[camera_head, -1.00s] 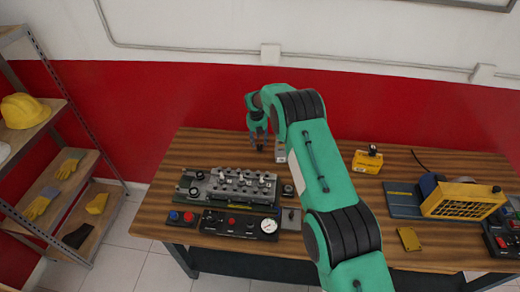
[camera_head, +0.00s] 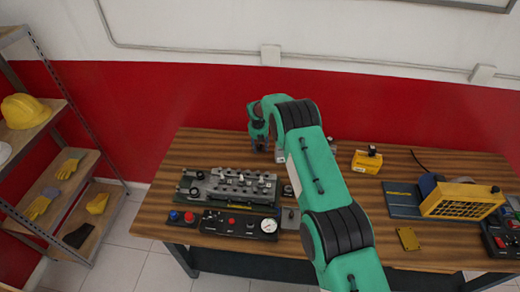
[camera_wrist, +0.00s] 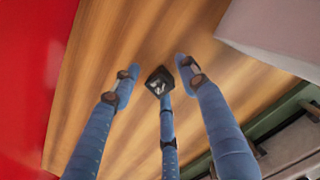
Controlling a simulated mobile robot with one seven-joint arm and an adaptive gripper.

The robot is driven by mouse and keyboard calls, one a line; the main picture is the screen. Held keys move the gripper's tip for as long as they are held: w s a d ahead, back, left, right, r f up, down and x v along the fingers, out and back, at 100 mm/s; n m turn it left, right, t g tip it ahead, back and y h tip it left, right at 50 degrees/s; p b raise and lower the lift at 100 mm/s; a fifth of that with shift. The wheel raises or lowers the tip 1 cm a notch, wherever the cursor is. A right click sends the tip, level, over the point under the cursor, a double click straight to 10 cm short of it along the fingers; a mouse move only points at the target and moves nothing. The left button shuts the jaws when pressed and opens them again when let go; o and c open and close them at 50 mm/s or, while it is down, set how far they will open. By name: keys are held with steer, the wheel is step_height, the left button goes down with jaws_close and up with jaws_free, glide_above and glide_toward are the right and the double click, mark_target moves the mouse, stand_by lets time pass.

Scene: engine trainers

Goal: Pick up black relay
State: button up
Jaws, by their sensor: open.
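A small black block with a pale mark on top, which looks like the black relay (camera_wrist: 159,84), sits on the wooden table in the wrist view. My gripper (camera_wrist: 157,75) is open, with blue fingers spread around the block. Two fingertips lie to its left and right, and the third is at its near side, overlapping its lower edge in the picture. I cannot tell whether that finger touches it. In the head view my gripper (camera_head: 259,145) hangs low over the back left of the table, and I cannot make out the block there.
A grey engine trainer (camera_head: 235,185) stands in front of my gripper, with a black gauge panel (camera_head: 238,224) before it. A pale grey box (camera_wrist: 280,28) is close on the right in the wrist view. A red wall (camera_head: 120,110) runs behind the table (camera_head: 190,150).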

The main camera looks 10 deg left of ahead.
mark_target(261, 146)
stand_by(0.4)
steer(key=c, duration=0.9)
steer(key=shift+r, duration=0.2)
steer(key=shift+r+b, duration=0.3)
steer(key=shift+r, duration=1.15)
steer(key=shift+s+d+r, duration=0.1)
steer(key=shift+s+r, duration=0.05)
steer(key=shift+s, duration=0.1)
steer(key=s+d, duration=0.1)
steer(key=s, duration=0.4)
steer(key=s+d+r, duration=0.1)
steer(key=s+d, duration=0.1)
steer(key=s, duration=0.2)
steer(key=s+d+b, duration=0.1)
steer(key=s+d, duration=0.1)
steer(key=s, duration=0.3)
steer(key=shift+s+r, duration=0.25)
steer(key=shift+s, duration=0.05)
